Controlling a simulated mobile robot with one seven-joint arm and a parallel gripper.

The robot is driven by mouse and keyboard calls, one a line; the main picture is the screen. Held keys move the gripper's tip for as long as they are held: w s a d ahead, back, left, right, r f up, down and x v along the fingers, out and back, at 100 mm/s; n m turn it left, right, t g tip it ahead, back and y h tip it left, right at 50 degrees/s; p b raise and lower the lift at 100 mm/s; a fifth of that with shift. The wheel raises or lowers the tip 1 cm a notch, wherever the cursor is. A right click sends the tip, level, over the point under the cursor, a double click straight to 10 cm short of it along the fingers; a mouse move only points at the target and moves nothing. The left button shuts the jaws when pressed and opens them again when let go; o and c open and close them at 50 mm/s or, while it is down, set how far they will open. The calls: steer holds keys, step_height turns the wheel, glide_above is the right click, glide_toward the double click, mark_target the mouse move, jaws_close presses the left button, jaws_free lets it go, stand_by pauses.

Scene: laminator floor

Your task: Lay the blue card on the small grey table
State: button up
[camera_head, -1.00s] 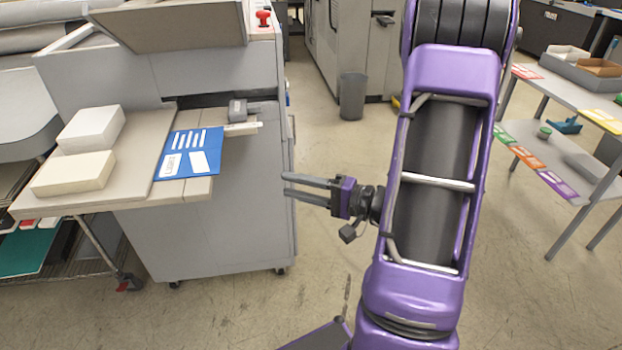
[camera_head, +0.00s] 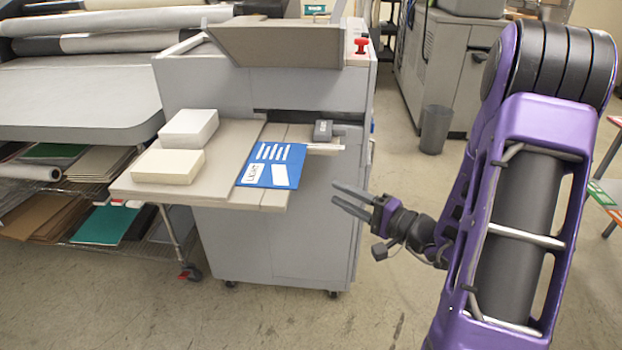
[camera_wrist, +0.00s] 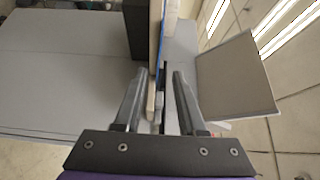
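The blue card (camera_head: 281,152), with white stripes and a white label, lies flat on the feed shelf (camera_head: 232,143) of the grey machine, partly over the shelf's right part. My gripper (camera_head: 335,193) is to the right of the card and apart from it, pointing left towards the machine. In the wrist view my gripper (camera_wrist: 159,75) is open and empty, with the shelf and the thin blue edge of the card (camera_wrist: 161,38) seen edge-on beyond the fingers. I cannot tell which surface is the small grey table; only a sliver of a table (camera_head: 602,193) shows at the right edge.
Two pale boxes, a white one (camera_head: 188,128) and a cream one (camera_head: 167,166), stand left of the card. A small dark grey block (camera_head: 323,129) sits behind it. A wheeled rack (camera_head: 183,240) stands at left. A bin (camera_head: 436,128) stands behind. Floor in front is clear.

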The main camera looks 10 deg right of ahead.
mark_target(283, 176)
steer(key=x, duration=1)
steer(key=shift+w+a, duration=0.15)
steer(key=shift+c, duration=0.2)
jaws_close()
stand_by(0.9)
